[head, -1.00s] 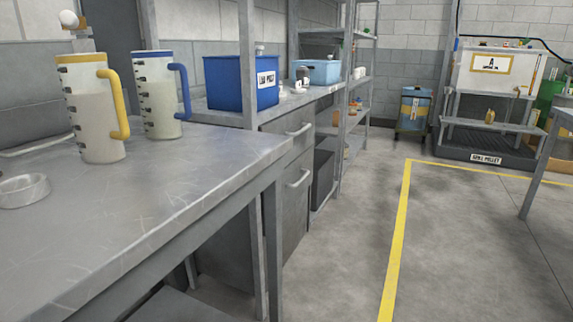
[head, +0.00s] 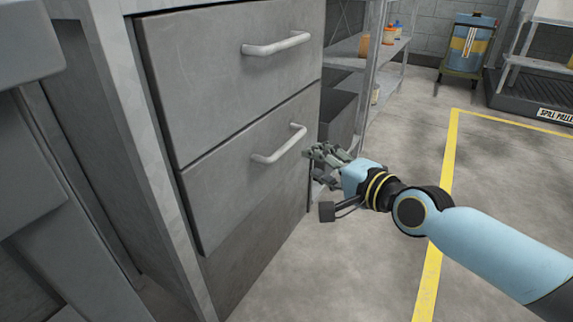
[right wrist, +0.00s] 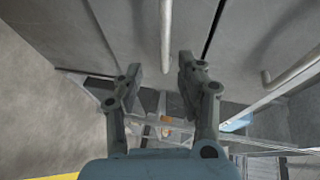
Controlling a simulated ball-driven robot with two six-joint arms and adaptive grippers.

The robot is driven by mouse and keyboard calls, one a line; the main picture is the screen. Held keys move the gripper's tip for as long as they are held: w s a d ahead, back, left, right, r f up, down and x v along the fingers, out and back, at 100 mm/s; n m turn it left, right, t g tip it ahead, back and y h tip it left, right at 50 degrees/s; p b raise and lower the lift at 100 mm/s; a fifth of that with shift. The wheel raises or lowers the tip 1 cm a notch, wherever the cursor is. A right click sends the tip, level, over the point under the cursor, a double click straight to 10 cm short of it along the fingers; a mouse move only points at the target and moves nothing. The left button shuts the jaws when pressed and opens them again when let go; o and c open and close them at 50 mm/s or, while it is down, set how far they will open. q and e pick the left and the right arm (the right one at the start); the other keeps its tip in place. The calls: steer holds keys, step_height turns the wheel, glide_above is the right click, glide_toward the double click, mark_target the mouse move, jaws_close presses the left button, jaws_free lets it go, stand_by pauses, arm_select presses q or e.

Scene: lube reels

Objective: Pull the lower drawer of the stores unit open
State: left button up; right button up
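The stores unit (head: 170,195) is a grey metal cabinet with two drawers in the head view. Its lower drawer (head: 225,185) looks shut and has a pale bar handle (head: 281,148). My right gripper (head: 312,153) is just right of that handle, in front of the drawer face. In the right wrist view my right gripper (right wrist: 160,76) is open, its fingers apart with nothing between the tips. The lower handle (right wrist: 166,35) runs down towards the gap between them, apparently just beyond the tips. My left gripper is not in view.
The upper drawer (head: 215,75) is shut above, with its own handle (head: 276,44). A shelf rack (head: 380,50) and a dark bin (head: 337,118) stand beyond the unit. Open floor with a yellow line (head: 440,215) lies to the right.

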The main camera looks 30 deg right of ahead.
mark_target(288, 142)
steer(key=b+x, duration=0.1)
steer(key=x, duration=0.2)
steer(key=b+x, duration=0.1)
steer(key=x, duration=0.3)
steer(key=b+x, duration=0.1)
steer(key=x, duration=0.3)
steer(key=shift+w+d+r+b, duration=0.15)
steer(key=shift+d+r+b, duration=0.05)
steer(key=shift+r+b, duration=0.2)
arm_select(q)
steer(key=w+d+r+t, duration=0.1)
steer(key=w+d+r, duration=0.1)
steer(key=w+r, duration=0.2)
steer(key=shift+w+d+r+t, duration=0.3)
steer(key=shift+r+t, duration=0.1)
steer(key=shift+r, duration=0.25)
arm_select(e)
jaws_close()
